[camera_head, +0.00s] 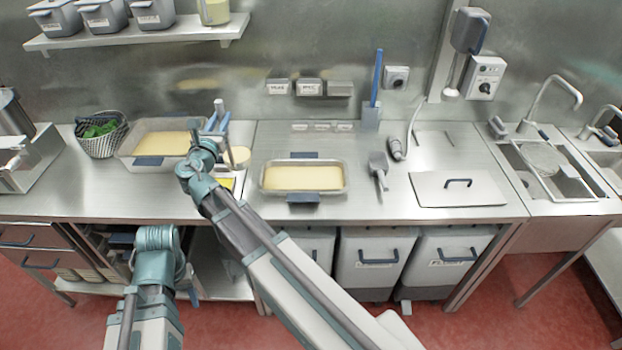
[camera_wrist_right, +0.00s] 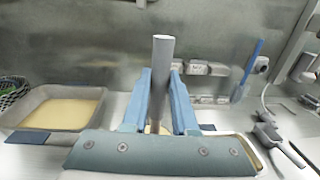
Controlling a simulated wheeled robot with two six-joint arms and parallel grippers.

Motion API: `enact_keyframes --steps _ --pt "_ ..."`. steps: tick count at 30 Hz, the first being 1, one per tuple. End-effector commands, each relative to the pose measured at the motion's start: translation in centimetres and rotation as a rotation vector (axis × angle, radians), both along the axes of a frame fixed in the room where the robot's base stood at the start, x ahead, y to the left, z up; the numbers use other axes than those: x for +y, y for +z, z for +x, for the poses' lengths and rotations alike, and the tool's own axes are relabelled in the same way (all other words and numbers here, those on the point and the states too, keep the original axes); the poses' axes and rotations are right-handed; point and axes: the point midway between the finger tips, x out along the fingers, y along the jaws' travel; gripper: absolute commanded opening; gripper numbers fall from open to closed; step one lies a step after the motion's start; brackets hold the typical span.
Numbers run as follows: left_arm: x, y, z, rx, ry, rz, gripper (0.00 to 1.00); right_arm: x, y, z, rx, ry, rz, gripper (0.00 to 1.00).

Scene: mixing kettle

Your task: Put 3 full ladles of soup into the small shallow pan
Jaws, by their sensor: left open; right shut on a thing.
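My right gripper (camera_head: 218,120) is shut on a grey upright handle, the ladle (camera_wrist_right: 162,75), as the right wrist view shows between the blue fingers (camera_wrist_right: 160,105). In the head view a pale round shape (camera_head: 237,157) sits just below this gripper, likely the ladle's bowl; its contents are unclear. The large pan (camera_head: 128,150) with yellowish soup is left of the gripper. The small shallow pan (camera_head: 304,191), right of it, also holds a pale yellow layer. My left gripper (camera_head: 160,245) is low in front of the counter, open, its fingers mostly hidden.
A basket of greens (camera_head: 101,140) stands left of the large pan. A yellow item (camera_head: 226,183) lies partly hidden under my right arm. A grey scoop (camera_head: 378,167) lies right of the small pan. A flat lid (camera_head: 459,188) and sink (camera_head: 560,165) are further right.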

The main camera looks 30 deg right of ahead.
Motion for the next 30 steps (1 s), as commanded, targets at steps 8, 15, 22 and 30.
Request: enact_keyframes --steps 8,15,22,30 --pt "0.0 -1.1 0.0 0.0 0.001 0.0 0.5 -3.2 -1.1 3.9 -0.001 -0.125 -0.002 0.0" --pt "0.0 -2.1 0.0 0.0 0.001 0.0 0.5 -7.2 -2.1 7.2 0.0 -0.271 -0.002 0.0" --pt "0.0 -2.4 0.0 0.0 0.001 0.0 0.5 -9.0 -2.3 8.1 -0.001 -0.335 -0.003 0.0" --pt "0.0 -2.4 0.0 0.0 0.001 0.0 0.5 -9.1 -2.3 8.0 0.0 -0.339 -0.002 0.0"
